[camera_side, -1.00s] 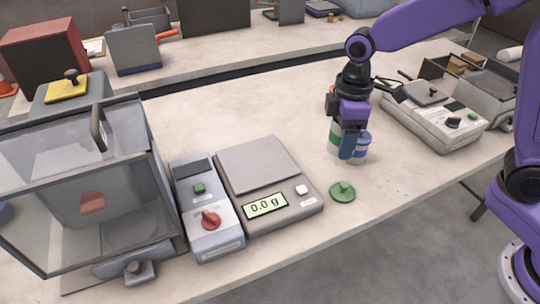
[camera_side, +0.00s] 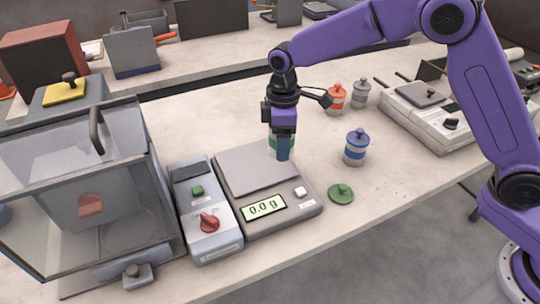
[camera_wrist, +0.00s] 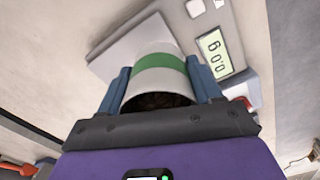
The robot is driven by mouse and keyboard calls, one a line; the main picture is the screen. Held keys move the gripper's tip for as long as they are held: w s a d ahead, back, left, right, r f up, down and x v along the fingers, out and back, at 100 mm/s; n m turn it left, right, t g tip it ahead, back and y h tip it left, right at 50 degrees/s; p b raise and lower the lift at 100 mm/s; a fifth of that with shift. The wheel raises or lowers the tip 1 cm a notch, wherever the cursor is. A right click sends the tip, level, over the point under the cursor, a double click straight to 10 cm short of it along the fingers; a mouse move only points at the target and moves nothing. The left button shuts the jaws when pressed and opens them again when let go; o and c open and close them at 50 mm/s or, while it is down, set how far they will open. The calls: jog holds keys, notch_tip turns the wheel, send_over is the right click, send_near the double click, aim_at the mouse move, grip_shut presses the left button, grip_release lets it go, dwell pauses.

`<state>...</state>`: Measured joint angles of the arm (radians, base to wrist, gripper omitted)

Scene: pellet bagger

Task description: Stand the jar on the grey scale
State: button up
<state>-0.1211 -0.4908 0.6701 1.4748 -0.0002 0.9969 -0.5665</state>
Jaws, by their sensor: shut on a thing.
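A white jar with a green band (camera_wrist: 160,65) is between the two blue fingers of my gripper (camera_side: 282,152), which are shut on it. Its open, lidless mouth with dark contents faces the wrist camera. In the side view the jar is mostly hidden by the gripper and looks upright. It is over or beside the right rear part of the grey scale (camera_side: 250,172). The scale's display (camera_side: 264,208) reads 0.0 g, and I cannot see a gap under the jar. The scale's plate also shows behind the jar in the wrist view (camera_wrist: 118,48).
A green lid (camera_side: 341,193) lies right of the scale. A blue-lidded jar (camera_side: 355,147), an orange-lidded jar (camera_side: 336,99) and a grey-lidded jar (camera_side: 360,94) stand farther right. A device with a red knob (camera_side: 208,222) adjoins the scale's left side. A glass-sided box (camera_side: 90,190) stands farther left.

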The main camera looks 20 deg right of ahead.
aim_at(270, 167)
jog(key=w+f, duration=0.1)
jog(key=w+a+f, duration=0.1)
jog(key=f, duration=0.1)
jog(key=shift+w+a+f, duration=0.3)
jog(key=shift+w+f, duration=0.1)
jog(key=shift+f, duration=1.5)
jog(key=shift+f, duration=0.1)
jog(key=o, duration=1.4)
jog(key=shift+f, duration=0.1)
notch_tip(270, 167, up, 12)
jog(key=shift+r, duration=0.2)
